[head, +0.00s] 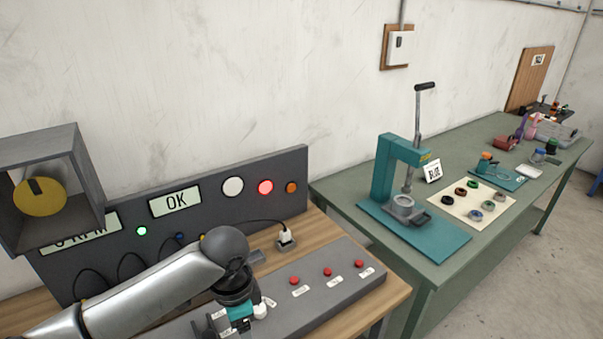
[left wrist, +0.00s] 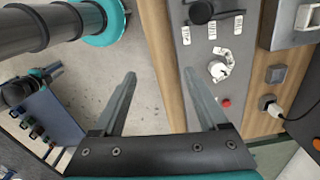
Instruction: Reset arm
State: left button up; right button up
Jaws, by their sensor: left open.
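My left arm comes in from the left in the head view and reaches over the wooden bench. Its gripper (head: 243,318) points down at the sloping grey control panel (head: 325,294), partly hidden by the wrist. In the left wrist view the two fingers of this gripper (left wrist: 159,76) are spread apart with nothing between them. Below them show the bench's wooden edge (left wrist: 160,50) and the floor. My right gripper is not seen in the head view.
An upright grey panel with an OK display (head: 175,201) and lit lamps stands behind. A grey box with a yellow disc (head: 40,197) is at left. A cable plug (head: 285,239) sits on the bench. A green table (head: 349,191) with a teal press (head: 386,167) is at right.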

pick_arm(q)
jog(key=s+d+f+n+t+h, duration=0.1)
jog(key=s+d+f+n+h, duration=0.15)
jog(key=s+d, duration=0.4)
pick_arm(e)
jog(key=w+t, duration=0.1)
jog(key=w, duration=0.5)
pick_arm(q)
jog(key=s+a+n+t+y, duration=0.2)
jog(key=s+a+n+t, duration=0.1)
jog(key=s+a+n, duration=0.65)
jog(key=s+a+f+m+g+b, duration=0.15)
jog(key=f+b, duration=0.35)
jog(key=f, duration=1.1)
jog(key=s+a+f+b, duration=0.15)
jog(key=f+b, duration=0.45)
jog(key=f, duration=1.1)
jog(key=s+a+f+b, duration=0.1)
jog(key=s+f+b, duration=0.3)
jog(key=s+f, duration=0.4)
jog(key=s+a+f+g+b, duration=0.1)
jog(key=s+f+b, duration=0.4)
jog(key=f, duration=0.9)
jog(key=s, duration=0.2)
jog(key=shift+s+f, duration=0.25)
jog(key=shift+s, duration=0.15)
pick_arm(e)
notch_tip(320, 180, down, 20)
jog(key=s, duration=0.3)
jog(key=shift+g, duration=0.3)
